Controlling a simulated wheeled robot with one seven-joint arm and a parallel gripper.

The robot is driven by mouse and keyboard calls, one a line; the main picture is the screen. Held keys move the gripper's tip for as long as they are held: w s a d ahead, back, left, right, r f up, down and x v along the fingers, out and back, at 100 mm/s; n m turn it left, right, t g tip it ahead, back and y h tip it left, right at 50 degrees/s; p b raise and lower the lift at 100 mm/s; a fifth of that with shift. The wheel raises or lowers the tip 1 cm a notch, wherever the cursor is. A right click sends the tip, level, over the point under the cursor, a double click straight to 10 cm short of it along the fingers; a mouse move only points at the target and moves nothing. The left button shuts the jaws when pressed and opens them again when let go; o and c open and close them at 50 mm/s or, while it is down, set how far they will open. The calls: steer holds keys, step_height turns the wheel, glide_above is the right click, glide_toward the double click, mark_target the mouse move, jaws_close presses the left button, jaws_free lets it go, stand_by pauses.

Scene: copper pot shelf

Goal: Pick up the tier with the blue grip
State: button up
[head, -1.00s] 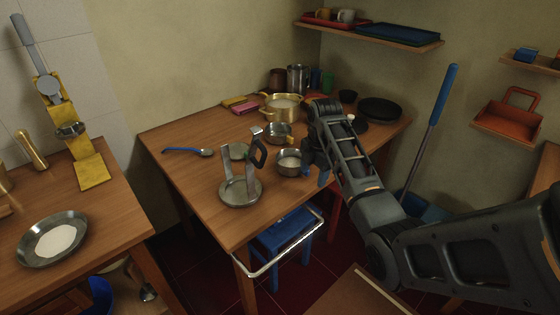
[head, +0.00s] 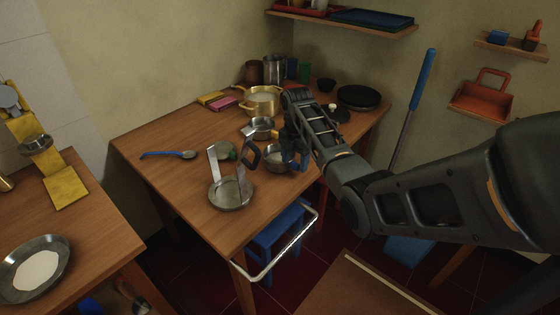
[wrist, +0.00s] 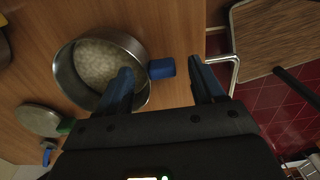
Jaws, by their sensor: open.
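The tier with the blue grip is a round steel bowl with pale grainy food in it (wrist: 88,62); it stands upright on the wooden table. It also shows in the head view (head: 275,159), partly hidden by my gripper. Its blue grip (wrist: 161,68) sticks out to the right in the wrist view. My gripper (wrist: 162,82) is open and empty above the table. Its left finger overlaps the bowl's rim in the picture and its right finger lies right of the grip, so the grip shows between them. In the head view my gripper (head: 296,152) is at the bowl's right side.
A tier with a green grip (wrist: 40,120) stands close by. A tier with a yellow grip (head: 262,128), a brass pot (head: 264,101) and a steel carrier frame with a dark handle (head: 231,193) stand around it. A metal rail (head: 284,252) runs along the table's edge.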

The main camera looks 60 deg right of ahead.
steer(key=shift+f, duration=0.35)
steer(key=shift+c, duration=0.2)
steer(key=c, duration=1.1)
steer(key=shift+r, duration=0.1)
steer(key=shift+c, duration=0.2)
